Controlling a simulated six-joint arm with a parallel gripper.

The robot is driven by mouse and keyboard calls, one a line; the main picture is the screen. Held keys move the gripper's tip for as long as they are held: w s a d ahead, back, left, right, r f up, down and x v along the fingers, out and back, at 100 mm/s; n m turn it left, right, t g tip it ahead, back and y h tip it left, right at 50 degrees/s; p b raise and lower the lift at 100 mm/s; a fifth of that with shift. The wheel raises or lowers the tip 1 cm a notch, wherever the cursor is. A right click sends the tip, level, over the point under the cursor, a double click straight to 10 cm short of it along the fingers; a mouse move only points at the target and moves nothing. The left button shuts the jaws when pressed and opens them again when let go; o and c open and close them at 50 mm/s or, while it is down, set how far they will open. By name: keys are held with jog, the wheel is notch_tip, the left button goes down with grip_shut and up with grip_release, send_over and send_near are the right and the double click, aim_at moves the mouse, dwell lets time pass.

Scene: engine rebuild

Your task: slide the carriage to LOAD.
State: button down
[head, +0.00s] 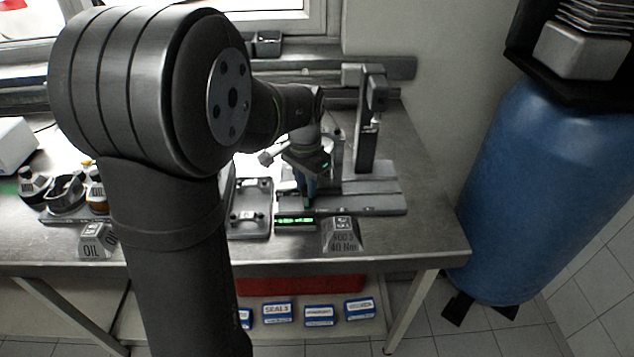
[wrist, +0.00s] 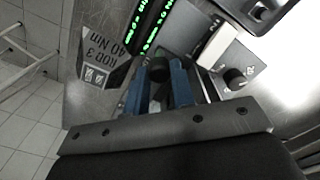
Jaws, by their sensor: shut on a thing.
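My gripper (head: 308,188) reaches down at the left end of a grey rail base (head: 375,203) on the bench. In the wrist view its blue fingers (wrist: 161,84) are closed around a dark round knob (wrist: 158,68), which looks like the carriage's handle. The carriage body is mostly hidden by the fingers. A grey upright post (head: 368,125) stands on the rail base to the right of the gripper. A green-lit display (head: 295,221) sits just in front of the gripper. I cannot read a LOAD mark in either view.
A grey tray (head: 250,222) lies left of the gripper. A "ROD 3 40 Nm" block (head: 342,235) stands near the bench's front edge. An OIL block (head: 92,242) and several small parts are at the left. A blue barrel (head: 550,190) stands right of the bench.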

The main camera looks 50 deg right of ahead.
jog(key=shift+w+a, duration=0.2)
jog(key=c, duration=1.2)
grip_release()
jog(key=shift+w, duration=0.1)
jog(key=shift+c, duration=0.2)
jog(key=shift+o, duration=0.2)
jog(key=shift+r, duration=0.15)
jog(key=shift+r, duration=0.35)
notch_tip(320, 180, up, 17)
jog(key=shift+f, duration=0.2)
jog(key=shift+f, duration=0.15)
